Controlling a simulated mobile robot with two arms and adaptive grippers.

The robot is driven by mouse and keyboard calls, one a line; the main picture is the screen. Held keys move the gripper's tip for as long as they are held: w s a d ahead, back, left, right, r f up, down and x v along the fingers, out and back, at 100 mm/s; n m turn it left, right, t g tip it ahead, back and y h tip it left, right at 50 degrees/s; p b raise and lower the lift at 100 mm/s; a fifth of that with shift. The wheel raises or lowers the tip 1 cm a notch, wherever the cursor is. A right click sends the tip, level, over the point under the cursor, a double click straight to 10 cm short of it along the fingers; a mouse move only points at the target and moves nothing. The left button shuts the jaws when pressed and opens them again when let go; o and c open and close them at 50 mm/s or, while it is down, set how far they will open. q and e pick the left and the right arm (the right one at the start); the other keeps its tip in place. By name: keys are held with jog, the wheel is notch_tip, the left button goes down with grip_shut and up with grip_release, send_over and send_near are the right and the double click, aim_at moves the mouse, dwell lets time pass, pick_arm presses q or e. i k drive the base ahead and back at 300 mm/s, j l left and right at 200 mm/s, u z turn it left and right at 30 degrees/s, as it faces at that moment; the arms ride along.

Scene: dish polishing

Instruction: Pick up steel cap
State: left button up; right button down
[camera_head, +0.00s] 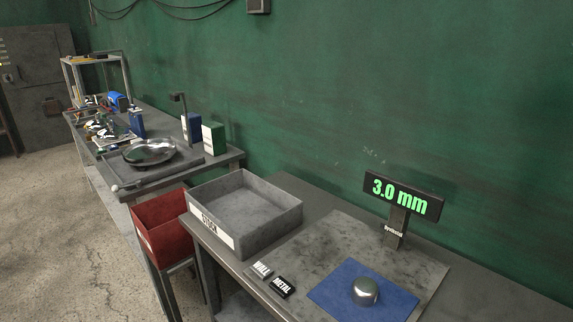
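The steel cap (365,291) is a small, shiny, rounded dome. It rests on a blue mat (331,291) on the near bench at the bottom right of the head view. Nothing touches it from above. Neither of my grippers shows in this view.
A display reading 3.0 mm (403,195) stands behind the mat. Two small blocks marked WALL (262,270) and METAL (281,287) lie left of it. A grey STOCK tray (275,228) and red bin (161,243) are further left. A cluttered bench (222,158) holds a shiny dish (150,151).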

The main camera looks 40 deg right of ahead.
aim_at(364, 290)
jog(key=l+z, duration=0.1)
jog(key=z, duration=0.35)
jog(key=l+z, duration=0.1)
jog(key=z, duration=0.85)
jog(key=l+z, duration=0.15)
jog(key=z, duration=0.3)
